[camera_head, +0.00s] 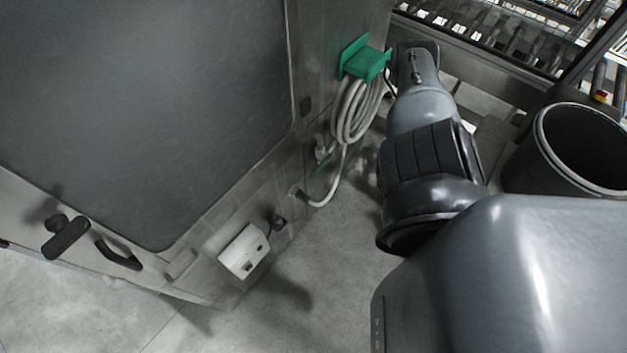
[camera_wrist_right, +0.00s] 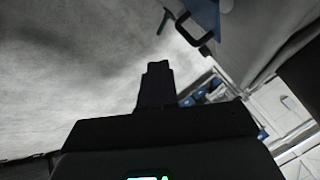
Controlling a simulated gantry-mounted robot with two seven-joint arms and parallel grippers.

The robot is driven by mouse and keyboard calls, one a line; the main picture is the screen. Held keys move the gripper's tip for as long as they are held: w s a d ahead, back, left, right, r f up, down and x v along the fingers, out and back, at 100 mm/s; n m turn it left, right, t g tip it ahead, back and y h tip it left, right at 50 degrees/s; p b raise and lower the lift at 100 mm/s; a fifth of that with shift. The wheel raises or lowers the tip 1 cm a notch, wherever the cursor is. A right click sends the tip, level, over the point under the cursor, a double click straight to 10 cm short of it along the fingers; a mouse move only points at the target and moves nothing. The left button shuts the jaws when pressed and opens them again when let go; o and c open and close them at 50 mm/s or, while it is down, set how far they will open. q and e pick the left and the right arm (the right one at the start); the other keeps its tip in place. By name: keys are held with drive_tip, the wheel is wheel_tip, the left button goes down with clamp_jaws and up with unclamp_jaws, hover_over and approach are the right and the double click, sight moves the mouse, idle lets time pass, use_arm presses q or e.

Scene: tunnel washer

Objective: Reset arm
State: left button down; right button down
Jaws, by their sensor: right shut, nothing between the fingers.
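My right arm (camera_head: 425,110) reaches from the lower right toward the top centre in the head view, beside the metal machine. The fingers there cannot be made out. In the right wrist view my right gripper (camera_wrist_right: 157,70) points up the picture as one dark narrow block. It is shut with nothing held, and no object touches it. My left arm and gripper are not in view.
A metal machine (camera_head: 140,110) with a large dark panel stands at left. A coiled white hose (camera_head: 352,112) hangs from its green holder (camera_head: 363,60), close to my right arm. A grey round bin (camera_head: 578,150) stands at right. Grey floor (camera_head: 330,260) lies open at bottom centre.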

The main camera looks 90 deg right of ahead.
drive_tip(key=w+a+m+t+y, duration=0.1)
drive_tip(key=w+a+t+y, duration=0.1)
drive_tip(key=w+a, duration=0.55)
drive_tip(key=w+a+f+m+t+y, duration=0.1)
drive_tip(key=w+a, duration=0.3)
drive_tip(key=a, duration=0.6)
drive_tip(key=w+a+t+y, duration=0.2)
drive_tip(key=w+a, duration=0.3)
drive_tip(key=a, duration=0.4)
drive_tip(key=w+a+r+m+t, duration=0.3)
drive_tip(key=w+a+r, duration=0.15)
drive_tip(key=w, duration=0.65)
drive_tip(key=w+a+r+m+t, duration=0.25)
drive_tip(key=w+a, duration=0.35)
drive_tip(key=w, duration=0.6)
drive_tip(key=w+d+r+m+t+h, duration=0.45)
drive_tip(key=w+d+r+m, duration=0.6)
drive_tip(key=w, duration=0.35)
drive_tip(key=s+d+r+m+g+h+p, duration=0.2)
drive_tip(key=s+d+r+m+g, duration=0.15)
drive_tip(key=s+d, duration=0.2)
wheel_tip(320, 180, up, 14)
drive_tip(key=f+p, duration=0.1)
drive_tip(key=p, duration=1.3)
wheel_tip(320, 180, down, 69)
drive_tip(key=b, duration=6.9)
drive_tip(key=shift+d+r+g, duration=0.15)
drive_tip(key=shift+r+g, duration=0.05)
drive_tip(key=shift+g, duration=0.15)
